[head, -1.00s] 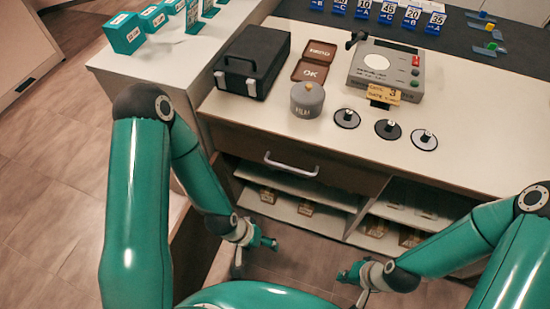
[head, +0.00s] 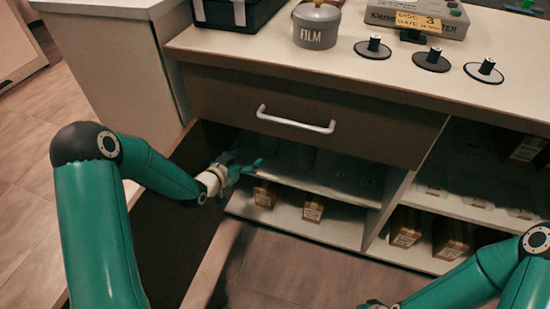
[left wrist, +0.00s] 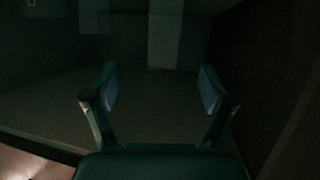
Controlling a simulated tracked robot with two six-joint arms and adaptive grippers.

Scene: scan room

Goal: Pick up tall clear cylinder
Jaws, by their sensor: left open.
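My left gripper (head: 245,165) is open and empty at the left opening of the shelf unit under the counter, fingers pointing to the right. The left wrist view shows its two spread fingers (left wrist: 159,85) with nothing between them. A pale, upright shape (left wrist: 164,38) stands beyond the fingers in that dark view; I cannot tell if it is the tall clear cylinder. Faint see-through shapes (head: 312,160) show on the upper shelf in the head view, too dim to make out. Only a sliver of my right gripper (head: 372,304) shows at the bottom edge.
A closed drawer with a white handle (head: 296,120) is right above the shelf opening. Small brown boxes (head: 313,208) stand on the lower shelf (head: 285,220). A divider (head: 392,205) bounds the opening on the right. A grey film canister (head: 316,27) and black discs (head: 431,60) are on the counter.

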